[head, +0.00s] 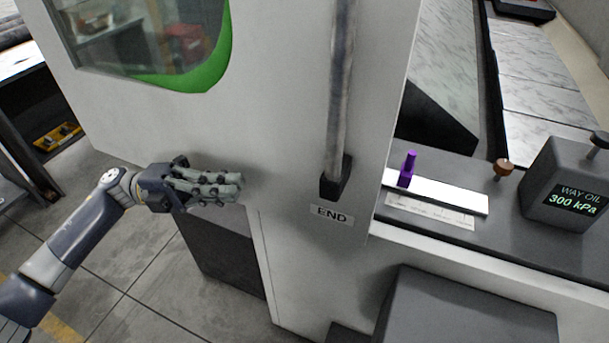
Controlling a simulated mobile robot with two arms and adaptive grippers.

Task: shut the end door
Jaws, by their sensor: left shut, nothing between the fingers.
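The end door (270,120) is a large pale grey panel with a window edged in green at its upper left. A long vertical bar handle (340,90) runs down it to a black foot. A small label reading END (331,214) is below the handle. My left gripper (240,188) is shut and empty, its fingers pointing right, in front of the door's lower part and left of the handle. I cannot tell whether the fingertips touch the panel. My right gripper is not in view.
Right of the door is a dark ledge (510,245) with a purple peg (407,168) on a white strip, a brown knob (503,169) and a gauge box (570,190) reading WAY OIL 300 kPa. A dark grey box (465,310) stands below. Tiled floor (150,280) is clear at lower left.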

